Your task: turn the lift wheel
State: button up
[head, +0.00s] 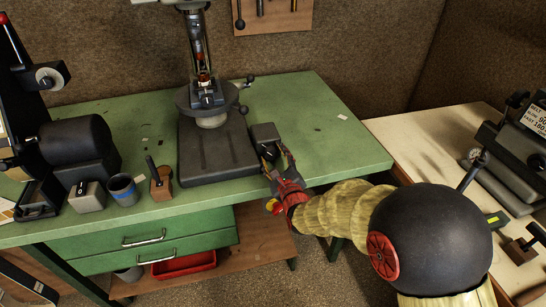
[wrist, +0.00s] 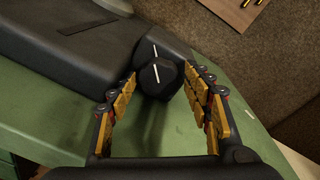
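A black faceted wheel (wrist: 161,79) with a white line across its face shows in the wrist view. It sits on the end of a dark box (wrist: 158,47) that carries its own white line. In the head view this box (head: 264,131) stands on the green bench beside the machine's base; the wheel is mostly hidden by my gripper (head: 272,154). In the wrist view my gripper (wrist: 160,84) is open, with its gold-padded fingers on either side of the wheel. I cannot tell whether either finger touches it.
The dark machine base (head: 216,155) and its column stand left of the box. A wooden block with a handle (head: 160,184), a blue-grey cup (head: 123,189) and a black roller machine (head: 78,145) occupy the bench's left. The green bench (head: 318,120) is mostly clear at right.

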jog(key=shift+o, duration=0.2)
jog(key=shift+s, duration=0.15)
jog(key=shift+v, duration=3.9)
